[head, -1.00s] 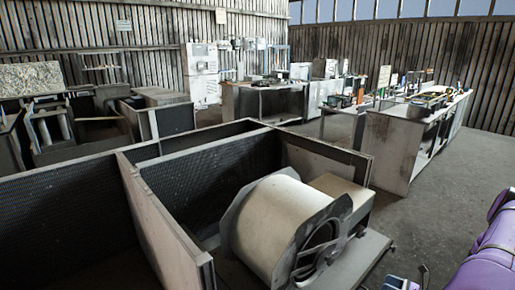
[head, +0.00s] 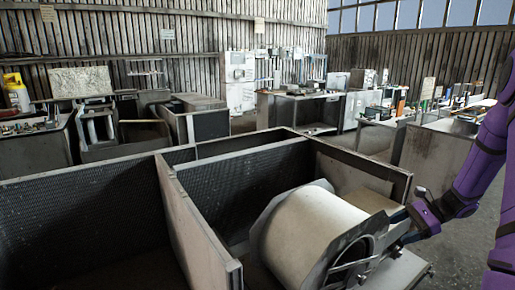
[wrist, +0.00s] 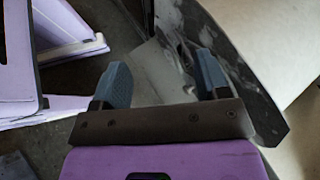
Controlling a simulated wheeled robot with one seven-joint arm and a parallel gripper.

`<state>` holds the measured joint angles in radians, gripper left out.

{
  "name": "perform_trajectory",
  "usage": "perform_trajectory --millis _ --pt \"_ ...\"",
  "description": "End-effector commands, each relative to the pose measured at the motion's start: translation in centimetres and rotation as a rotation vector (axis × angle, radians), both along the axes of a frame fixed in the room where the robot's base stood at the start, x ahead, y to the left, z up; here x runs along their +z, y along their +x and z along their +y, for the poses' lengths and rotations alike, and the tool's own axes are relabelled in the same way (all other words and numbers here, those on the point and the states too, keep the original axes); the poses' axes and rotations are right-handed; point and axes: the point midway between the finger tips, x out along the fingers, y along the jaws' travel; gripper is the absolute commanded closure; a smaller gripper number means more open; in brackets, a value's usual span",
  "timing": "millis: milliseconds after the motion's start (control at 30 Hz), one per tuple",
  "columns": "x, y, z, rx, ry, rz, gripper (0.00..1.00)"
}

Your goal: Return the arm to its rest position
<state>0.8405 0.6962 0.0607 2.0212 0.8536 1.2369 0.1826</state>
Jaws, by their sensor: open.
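The blower housing (head: 312,232), a pale drum with grey flanged side plates and a round opening, lies at the lower middle right of the head view. My purple arm comes in from the right edge, and my gripper (head: 385,248) is beside the housing's open right end, overlapping it in the picture. In the wrist view my gripper (wrist: 163,78) shows two blue-grey fingers apart with nothing held between them. The housing's dark, scuffed flange (wrist: 228,60) passes close to the right finger. Whether they touch, I cannot tell.
Grey panelled partitions (head: 205,222) stand left of and behind the housing. Workbenches with clutter (head: 440,150) stand behind at the right, and a table (head: 35,150) with a yellow canister (head: 15,90) is at the far left. Open floor (head: 460,265) shows at lower right.

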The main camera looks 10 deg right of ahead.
Motion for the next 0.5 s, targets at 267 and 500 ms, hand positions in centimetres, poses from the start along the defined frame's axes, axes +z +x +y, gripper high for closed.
perform_trajectory --millis 267,500 --pt "8.1 -0.5 6.0 0.26 -0.229 -0.098 0.31" --pt "14.0 -2.5 11.0 0.47 -0.421 -0.198 0.31"
